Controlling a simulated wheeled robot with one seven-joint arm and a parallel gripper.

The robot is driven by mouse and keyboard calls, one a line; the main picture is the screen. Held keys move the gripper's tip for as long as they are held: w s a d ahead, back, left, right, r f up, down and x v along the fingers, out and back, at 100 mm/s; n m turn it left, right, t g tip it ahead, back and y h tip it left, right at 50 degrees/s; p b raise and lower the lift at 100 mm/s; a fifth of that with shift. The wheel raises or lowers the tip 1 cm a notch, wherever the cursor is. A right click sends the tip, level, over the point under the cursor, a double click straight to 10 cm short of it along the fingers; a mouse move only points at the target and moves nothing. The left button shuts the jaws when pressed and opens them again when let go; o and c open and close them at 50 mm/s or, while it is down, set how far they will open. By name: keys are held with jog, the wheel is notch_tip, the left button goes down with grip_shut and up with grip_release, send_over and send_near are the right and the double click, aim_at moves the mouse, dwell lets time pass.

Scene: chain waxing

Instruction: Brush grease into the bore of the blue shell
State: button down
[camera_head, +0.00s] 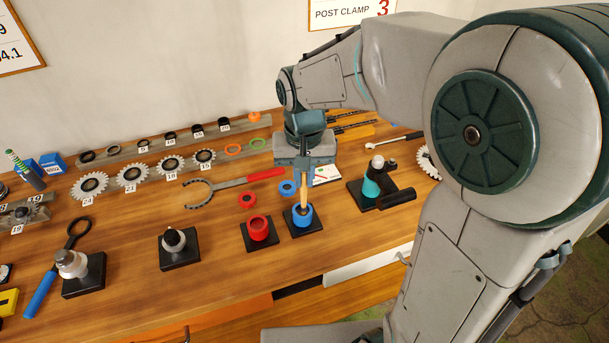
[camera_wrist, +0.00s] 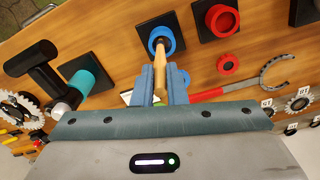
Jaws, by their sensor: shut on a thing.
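The blue shell (camera_head: 303,214) stands upright on a black square base near the front middle of the bench. It also shows in the wrist view (camera_wrist: 174,42), at the top centre. My gripper (camera_head: 304,160) is above the shell, pointing down, and is shut on a brush with a wooden handle (camera_head: 304,190). In the wrist view the handle (camera_wrist: 160,68) runs from between my fingers to the shell's opening. The brush's lower end is at or inside the bore; the bristles are hidden, so I cannot tell how deep it is.
A red shell (camera_head: 259,228) on a black base stands just left. A blue ring (camera_head: 287,187) and a red ring (camera_head: 246,199) lie behind. A teal-bodied tool (camera_head: 373,184) stands to the right. A red-handled spanner (camera_head: 235,185) and several sprockets (camera_head: 170,167) lie farther back.

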jog(key=shift+w+d, duration=0.1)
jog(key=shift+w, duration=0.6)
jog(key=shift+s, duration=0.1)
jog(key=shift+s+a+f, duration=0.1)
jog(key=shift+s+a, duration=0.55)
jog(key=shift+d, duration=0.1)
jog(key=shift+w+d, duration=0.25)
jog(key=shift+d, duration=0.6)
jog(key=shift+a, duration=0.2)
